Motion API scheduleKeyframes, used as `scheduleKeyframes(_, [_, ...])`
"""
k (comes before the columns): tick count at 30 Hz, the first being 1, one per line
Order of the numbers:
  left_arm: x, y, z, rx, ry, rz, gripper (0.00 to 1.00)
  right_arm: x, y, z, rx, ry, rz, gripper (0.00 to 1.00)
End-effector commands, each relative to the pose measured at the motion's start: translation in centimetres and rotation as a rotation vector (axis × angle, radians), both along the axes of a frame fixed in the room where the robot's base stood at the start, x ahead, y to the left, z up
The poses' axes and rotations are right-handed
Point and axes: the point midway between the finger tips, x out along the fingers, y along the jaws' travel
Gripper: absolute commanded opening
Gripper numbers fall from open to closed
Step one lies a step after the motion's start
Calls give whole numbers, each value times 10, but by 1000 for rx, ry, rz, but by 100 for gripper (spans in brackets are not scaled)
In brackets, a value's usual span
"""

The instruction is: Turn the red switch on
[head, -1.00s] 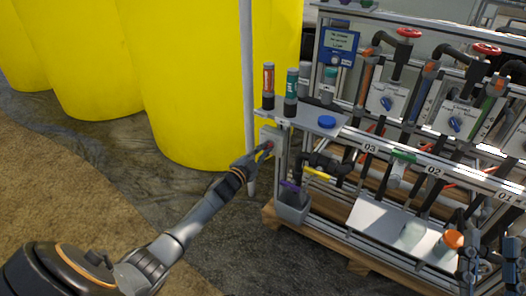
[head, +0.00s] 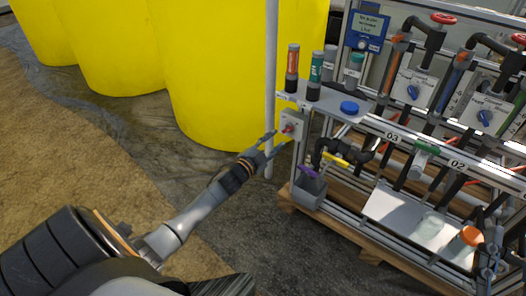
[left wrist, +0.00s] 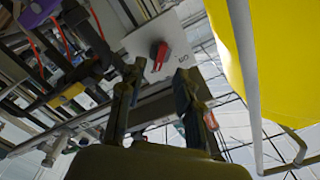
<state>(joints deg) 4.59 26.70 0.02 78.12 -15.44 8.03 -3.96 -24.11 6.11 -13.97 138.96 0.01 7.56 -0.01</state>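The red switch (head: 288,128) is a red knob on a pale box (head: 294,119) at the left end of the skid. It also shows in the left wrist view (left wrist: 158,55), on a light plate with dark marking. My left gripper (head: 275,143) is just left of and below the switch, its fingers spread and empty. In the left wrist view the two fingers (left wrist: 160,78) stand apart, with the knob beyond and between their tips. I see a gap rather than contact. The knob's exact setting is hard to read. My right gripper is not in view.
Yellow tanks (head: 215,70) stand behind at left, with a grey upright pole (head: 271,80) near my gripper. A purple-handled valve (head: 309,171) sits over a grey bin (head: 308,192) below the switch. Capped bottles stand on the skid's shelf. Floor at left is clear.

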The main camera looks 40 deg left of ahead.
Motion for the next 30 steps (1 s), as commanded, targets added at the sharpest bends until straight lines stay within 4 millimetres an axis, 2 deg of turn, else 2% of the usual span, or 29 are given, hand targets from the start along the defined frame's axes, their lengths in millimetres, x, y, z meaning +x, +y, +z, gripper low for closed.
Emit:
scheduleKeyframes(1, [-12, 0, -2, 1, 2, -1, 34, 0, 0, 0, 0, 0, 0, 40])
scheduleKeyframes(6, [-42, 0, -1, 1, 2, 1, 34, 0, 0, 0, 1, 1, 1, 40])
scheduleKeyframes(12, [-64, 0, 0, 0, 1, 1, 34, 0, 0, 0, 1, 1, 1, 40])
scheduleKeyframes(30, [-69, 0, 0, 1, 0, 0, 34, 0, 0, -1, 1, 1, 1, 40])
